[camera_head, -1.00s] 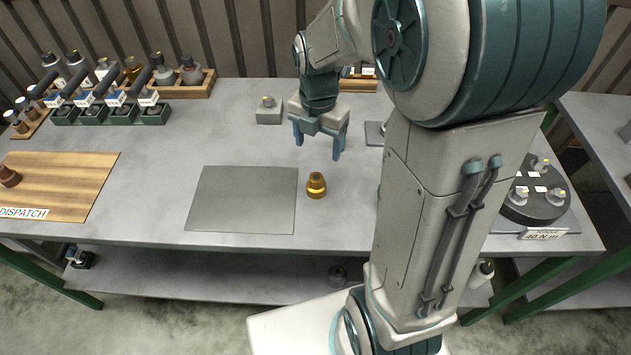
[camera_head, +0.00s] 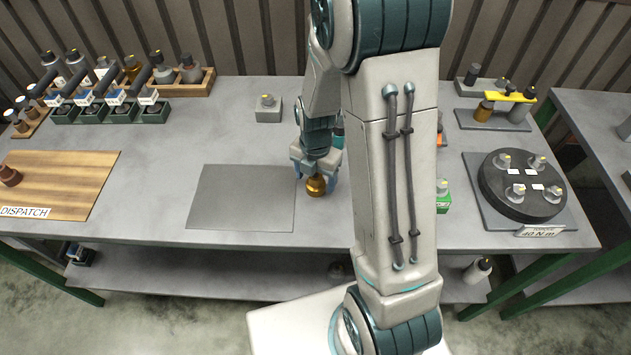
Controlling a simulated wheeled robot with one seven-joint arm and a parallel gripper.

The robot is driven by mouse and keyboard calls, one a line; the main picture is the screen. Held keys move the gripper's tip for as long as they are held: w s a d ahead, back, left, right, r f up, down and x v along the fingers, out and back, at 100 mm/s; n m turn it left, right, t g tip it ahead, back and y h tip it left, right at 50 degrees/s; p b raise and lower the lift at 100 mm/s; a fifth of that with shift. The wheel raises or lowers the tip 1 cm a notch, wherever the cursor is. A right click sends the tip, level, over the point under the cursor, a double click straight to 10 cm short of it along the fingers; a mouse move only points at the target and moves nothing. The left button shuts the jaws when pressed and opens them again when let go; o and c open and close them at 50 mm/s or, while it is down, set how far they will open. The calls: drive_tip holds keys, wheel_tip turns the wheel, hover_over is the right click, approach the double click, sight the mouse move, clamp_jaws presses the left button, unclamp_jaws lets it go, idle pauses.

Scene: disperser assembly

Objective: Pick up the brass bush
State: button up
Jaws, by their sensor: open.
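The brass bush (camera_head: 316,186) stands upright on the grey table, just right of a dark grey mat (camera_head: 243,198). My gripper (camera_head: 315,177) is directly above and around its upper part, with the fingers pointing down. One finger shows on the left of the bush and one on the right. The jaws are open. The top of the bush is hidden by my gripper, and I cannot tell whether the fingers touch it.
A small grey block (camera_head: 268,110) with a fitting stands behind my gripper. A wooden dispatch board (camera_head: 62,180) lies at left. A black turntable (camera_head: 522,188) is at right. My arm hides part of the table.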

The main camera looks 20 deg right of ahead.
drive_tip(key=shift+f, duration=0.25)
drive_tip(key=shift+c, duration=0.3)
drive_tip(key=c, duration=1.2)
